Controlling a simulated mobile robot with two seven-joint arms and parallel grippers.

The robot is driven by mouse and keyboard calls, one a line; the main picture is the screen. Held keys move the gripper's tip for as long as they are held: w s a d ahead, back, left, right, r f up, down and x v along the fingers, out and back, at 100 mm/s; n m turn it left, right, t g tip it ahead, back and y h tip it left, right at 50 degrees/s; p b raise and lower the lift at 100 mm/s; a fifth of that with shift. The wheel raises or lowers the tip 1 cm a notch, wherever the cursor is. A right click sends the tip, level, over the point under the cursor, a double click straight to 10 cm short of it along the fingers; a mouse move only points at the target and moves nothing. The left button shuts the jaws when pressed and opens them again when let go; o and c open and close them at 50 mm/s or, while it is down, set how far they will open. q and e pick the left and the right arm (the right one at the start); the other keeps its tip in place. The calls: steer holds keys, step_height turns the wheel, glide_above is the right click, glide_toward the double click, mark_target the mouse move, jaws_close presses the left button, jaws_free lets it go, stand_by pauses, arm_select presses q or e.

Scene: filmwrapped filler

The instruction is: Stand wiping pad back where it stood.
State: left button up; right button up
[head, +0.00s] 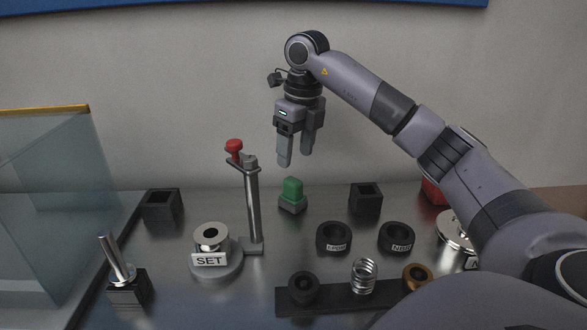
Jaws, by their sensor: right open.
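A small block with a green top and a grey lower part (292,195), which seems to be the wiping pad, stands upright on the dark metal table behind the middle. My right gripper (295,159) points down above it, open and empty, with a clear gap between its fingertips and the green top. My left gripper is not in view.
A post with a red knob (234,146) stands left of the pad, near a ring on a "SET" base (211,237). Black square holders (365,199), labelled black rings (333,237) and a dark rack (330,299) stand around. A glass panel (55,190) is at left.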

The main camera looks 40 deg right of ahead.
steer(key=shift+s+r, duration=0.15)
steer(key=shift+r, duration=1.2)
